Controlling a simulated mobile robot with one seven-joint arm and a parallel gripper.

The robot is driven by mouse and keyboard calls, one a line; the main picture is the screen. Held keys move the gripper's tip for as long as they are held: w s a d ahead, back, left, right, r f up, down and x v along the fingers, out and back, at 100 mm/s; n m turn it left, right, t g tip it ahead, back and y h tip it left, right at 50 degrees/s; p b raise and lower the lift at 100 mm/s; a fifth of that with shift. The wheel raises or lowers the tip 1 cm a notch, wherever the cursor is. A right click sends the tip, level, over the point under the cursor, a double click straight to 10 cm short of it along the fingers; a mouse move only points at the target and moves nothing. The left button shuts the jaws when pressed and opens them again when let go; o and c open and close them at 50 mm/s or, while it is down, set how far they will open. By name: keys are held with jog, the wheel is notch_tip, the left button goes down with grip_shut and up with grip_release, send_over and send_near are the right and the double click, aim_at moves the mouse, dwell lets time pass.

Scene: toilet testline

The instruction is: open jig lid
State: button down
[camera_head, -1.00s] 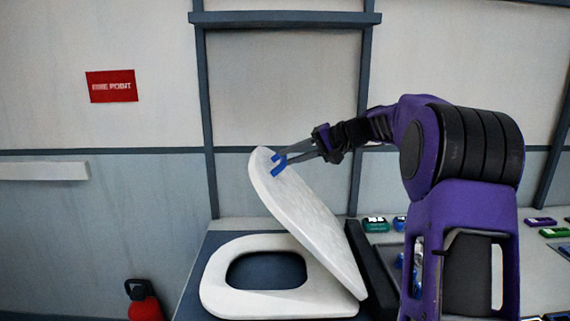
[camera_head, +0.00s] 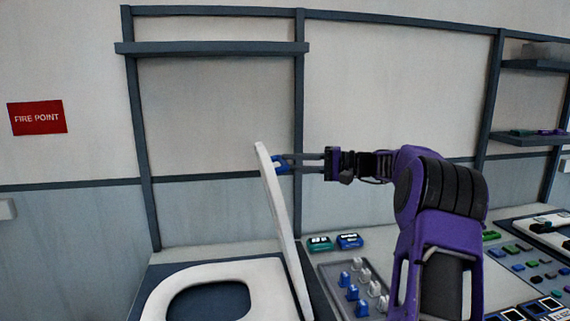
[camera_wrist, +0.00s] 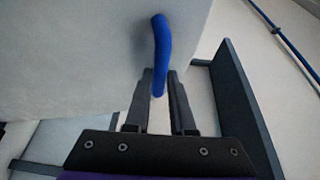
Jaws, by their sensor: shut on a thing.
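The jig is a toilet seat with a white lid (camera_head: 277,215) hinged on its right side. The lid stands raised, nearly upright, above the white seat ring (camera_head: 268,283). A blue handle (camera_head: 283,164) sticks out from the lid near its upper end. My gripper (camera_head: 287,163) reaches in from the right and is shut on the handle. In the wrist view the blue handle (camera_wrist: 160,45) runs down from the white lid (camera_wrist: 80,50) between the two dark fingers (camera_wrist: 159,88). The hinge itself is mostly hidden behind the lid.
Green and blue labelled boxes (camera_head: 335,242) stand behind a tray (camera_head: 345,272) of blue and white parts, right of the seat. A dark shelf (camera_head: 212,48) is on the wall above. More small parts (camera_head: 530,262) lie on the bench at far right.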

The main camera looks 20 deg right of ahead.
jog(key=shift+r, duration=0.1)
jog(key=c, duration=0.8)
grip_release()
jog(key=shift+o, duration=0.2)
jog(key=v, duration=1.7)
jog(key=shift+d, duration=0.2)
jog(key=shift+s, duration=0.15)
